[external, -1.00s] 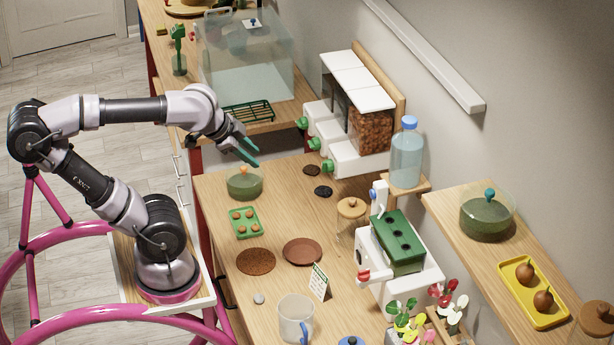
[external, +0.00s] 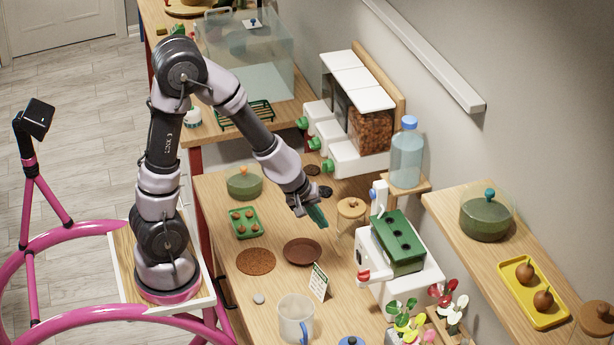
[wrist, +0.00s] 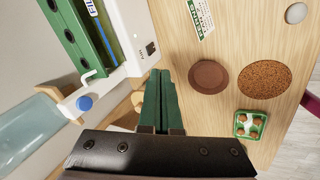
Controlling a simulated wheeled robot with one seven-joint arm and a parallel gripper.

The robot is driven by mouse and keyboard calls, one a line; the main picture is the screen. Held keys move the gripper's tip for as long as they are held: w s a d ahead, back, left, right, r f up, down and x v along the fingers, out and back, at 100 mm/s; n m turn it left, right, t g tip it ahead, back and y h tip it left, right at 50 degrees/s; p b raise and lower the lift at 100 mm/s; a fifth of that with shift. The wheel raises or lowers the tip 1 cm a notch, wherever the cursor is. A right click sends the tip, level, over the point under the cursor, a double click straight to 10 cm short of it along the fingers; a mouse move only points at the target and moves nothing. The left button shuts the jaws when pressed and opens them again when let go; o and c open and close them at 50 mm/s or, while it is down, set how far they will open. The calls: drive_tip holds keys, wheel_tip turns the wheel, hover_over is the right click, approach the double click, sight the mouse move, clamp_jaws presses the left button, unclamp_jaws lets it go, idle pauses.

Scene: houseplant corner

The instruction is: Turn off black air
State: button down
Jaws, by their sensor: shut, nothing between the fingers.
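A white machine (external: 410,282) with a green top block (external: 398,243) stands on the right of the table. It has a blue knob (external: 372,194) at its upper left and a red knob (external: 363,276) on its front. The wrist view shows the machine (wrist: 127,35), its blue knob (wrist: 84,103) and small dark marks on its side. My gripper (external: 319,217) is shut and empty, pointing down above the table, left of the machine. Its green fingers (wrist: 160,95) lie together in the wrist view.
A brown saucer (external: 302,251), a green tray (external: 245,223), a sign card (external: 318,282) and a clear mug (external: 296,318) stand around the gripper. A wooden-lidded jar (external: 350,210) is close on its right. A water bottle (external: 406,155) stands behind the machine.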

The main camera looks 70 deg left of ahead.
sight(358, 258)
wheel_tip(358, 258, down, 6)
drive_tip(key=n, duration=0.4)
drive_tip(key=shift+w+a, duration=0.35)
drive_tip(key=x, duration=1)
drive_tip(key=shift+s, duration=0.2)
drive_tip(key=w, duration=0.3)
drive_tip(key=shift+w+r, duration=0.2)
drive_tip(key=shift+w, duration=0.4)
